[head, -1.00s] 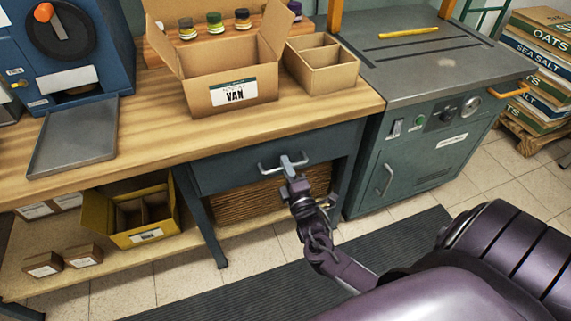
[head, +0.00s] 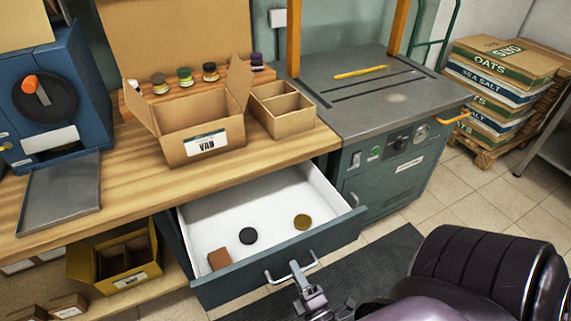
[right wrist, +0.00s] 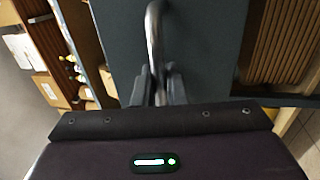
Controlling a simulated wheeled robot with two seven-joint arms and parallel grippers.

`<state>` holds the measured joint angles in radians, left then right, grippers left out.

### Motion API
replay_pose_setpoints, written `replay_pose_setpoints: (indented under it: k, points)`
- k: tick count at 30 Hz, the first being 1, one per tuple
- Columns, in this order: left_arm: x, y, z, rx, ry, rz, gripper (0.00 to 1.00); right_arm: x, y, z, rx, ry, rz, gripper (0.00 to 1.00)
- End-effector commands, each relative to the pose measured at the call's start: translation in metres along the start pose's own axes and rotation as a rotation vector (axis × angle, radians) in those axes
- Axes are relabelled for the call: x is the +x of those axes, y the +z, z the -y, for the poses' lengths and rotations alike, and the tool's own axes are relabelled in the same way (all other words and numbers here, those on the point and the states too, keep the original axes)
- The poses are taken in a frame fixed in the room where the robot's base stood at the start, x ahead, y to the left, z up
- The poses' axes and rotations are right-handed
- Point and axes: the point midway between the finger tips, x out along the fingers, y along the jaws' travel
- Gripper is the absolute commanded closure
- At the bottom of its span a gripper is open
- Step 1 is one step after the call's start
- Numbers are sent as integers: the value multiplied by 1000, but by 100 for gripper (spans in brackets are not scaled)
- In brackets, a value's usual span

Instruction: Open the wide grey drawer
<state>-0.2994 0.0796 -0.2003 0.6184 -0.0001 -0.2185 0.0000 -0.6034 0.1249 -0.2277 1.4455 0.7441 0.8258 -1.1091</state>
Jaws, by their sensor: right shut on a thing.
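The wide grey drawer (head: 285,262) is pulled out from under the wooden bench. Its white inside (head: 262,207) shows a black round lid, a brown-gold round lid and a brown block. My right gripper (head: 298,272) is at the middle of the drawer front, shut on the silver bar handle (head: 275,279). In the right wrist view the handle (right wrist: 154,40) runs between the two fingers (right wrist: 161,88) against the dark drawer front (right wrist: 200,40). My left gripper is not in view.
An open carton marked VAN (head: 205,143) and a divided box (head: 283,112) stand on the bench (head: 130,185). A green-grey machine (head: 385,165) is right of the drawer. A yellow bin (head: 85,263) sits on the lower shelf. A dark mat (head: 390,255) covers the floor in front.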

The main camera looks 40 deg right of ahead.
Motion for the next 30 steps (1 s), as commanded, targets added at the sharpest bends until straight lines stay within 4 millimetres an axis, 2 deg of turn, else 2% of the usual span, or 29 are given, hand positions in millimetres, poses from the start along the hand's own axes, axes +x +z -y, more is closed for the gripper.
replay_pose_setpoints:
  k: [3,9,23,24,27,30]
  points:
    - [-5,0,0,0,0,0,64,-17,0,-4,1,-3,1,100]
    - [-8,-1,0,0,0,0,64,-32,0,-6,0,-1,0,100]
    - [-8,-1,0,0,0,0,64,-36,0,-6,0,-1,0,100]
    - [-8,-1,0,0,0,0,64,-36,0,-6,0,-1,0,85]
    - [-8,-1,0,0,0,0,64,-36,0,-6,0,-1,0,72]
    - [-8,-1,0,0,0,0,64,-36,0,-7,0,0,0,72]
